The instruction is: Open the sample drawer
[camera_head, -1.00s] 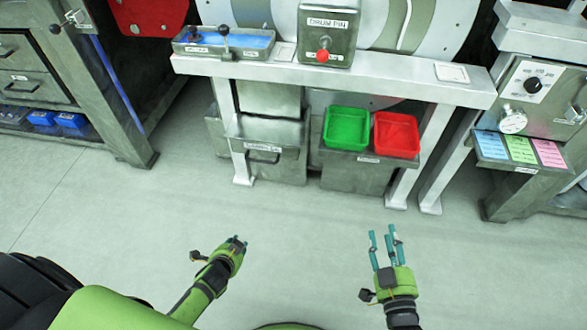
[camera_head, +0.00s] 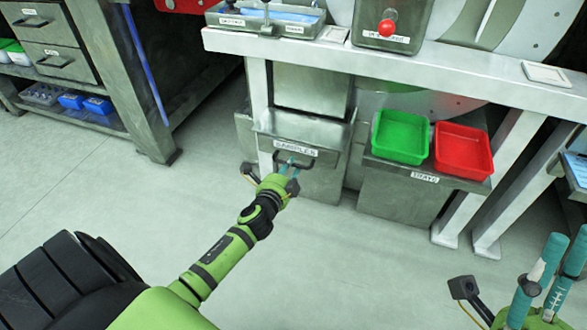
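The sample drawer (camera_head: 318,182) is a grey metal front with a "SAMPLES" label and a dark bar handle (camera_head: 304,165), below the white bench. It looks closed. My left gripper (camera_head: 288,166) reaches up to it, with its teal fingertips right at the handle, overlapping its left part. The fingers are small and partly hidden by the hand, so I cannot tell whether they are around the handle or only in front of it. My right gripper (camera_head: 556,275) is at the lower right, fingers pointing up and apart, empty, away from the drawer.
A green tray (camera_head: 400,138) and a red tray (camera_head: 463,151) stand on a grey box labelled "TRAYS" (camera_head: 405,195), right of the drawer. White bench legs (camera_head: 488,185) stand further right. A cabinet (camera_head: 45,45) is at the left. The floor (camera_head: 90,190) before the drawer is clear.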

